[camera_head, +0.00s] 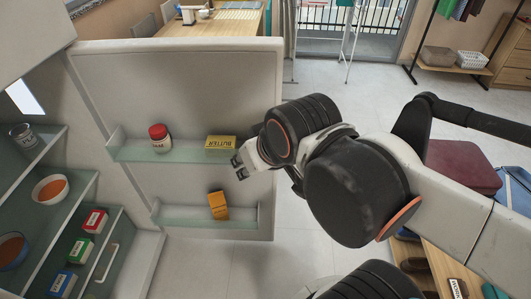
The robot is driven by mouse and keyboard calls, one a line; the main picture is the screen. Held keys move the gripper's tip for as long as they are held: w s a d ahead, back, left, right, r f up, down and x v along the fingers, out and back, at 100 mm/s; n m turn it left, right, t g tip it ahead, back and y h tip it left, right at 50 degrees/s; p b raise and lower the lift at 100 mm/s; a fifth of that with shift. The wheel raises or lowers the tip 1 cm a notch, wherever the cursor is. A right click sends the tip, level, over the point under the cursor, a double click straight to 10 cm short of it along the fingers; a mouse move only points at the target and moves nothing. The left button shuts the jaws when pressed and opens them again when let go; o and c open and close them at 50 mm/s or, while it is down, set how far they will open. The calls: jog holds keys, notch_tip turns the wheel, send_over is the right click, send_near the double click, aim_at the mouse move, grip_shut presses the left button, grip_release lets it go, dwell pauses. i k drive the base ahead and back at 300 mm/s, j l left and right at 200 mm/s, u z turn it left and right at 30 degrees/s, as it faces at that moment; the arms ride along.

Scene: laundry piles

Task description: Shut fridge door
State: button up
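The fridge door (190,85) stands wide open, its inner side facing me. Its upper door shelf (180,155) holds a red-capped jar (158,139) and a yellow butter box (220,142). Its lower door shelf (190,217) holds an orange box (218,206) that leans. The open fridge interior (70,160) is at the left. My gripper (239,167) is in front of the inner side of the door, near its right edge and close to the upper shelf. Whether it touches the door is unclear. Its fingers are small and partly hidden, so their opening cannot be told.
Fridge shelves hold a can (24,136), a bowl (50,189) and several small cartons (95,221). A wooden table (175,28) stands behind the door. A shoe rack (440,262) and a dark red stool (462,165) are at the right. Floor (290,250) right of the door is clear.

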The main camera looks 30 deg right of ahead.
aim_at(197, 88)
jog(key=i+l+z, duration=0.1)
jog(key=z, duration=0.4)
jog(key=i+l+z, duration=0.2)
jog(key=z, duration=0.25)
jog(key=i+l+z, duration=0.15)
jog(key=z, duration=0.35)
jog(key=i+z, duration=0.2)
jog(key=z, duration=0.25)
jog(key=i+u, duration=0.25)
jog(key=i, duration=0.2)
jog(key=i+l+u, duration=0.1)
jog(key=i+u, duration=0.15)
jog(key=i, duration=0.25)
jog(key=i+l+u, duration=0.25)
jog(key=i, duration=0.2)
jog(key=i+j+u, duration=0.1)
jog(key=u, duration=0.3)
jog(key=i+u, duration=0.4)
jog(key=i+l+u, duration=0.1)
jog(key=u, duration=0.35)
jog(key=i+l+u, duration=0.2)
jog(key=u, duration=0.2)
jog(key=i+l+u, duration=0.2)
jog(key=u, duration=2.1)
jog(key=k+l+u, duration=0.3)
jog(key=k+l, duration=0.55)
jog(key=k, duration=0.15)
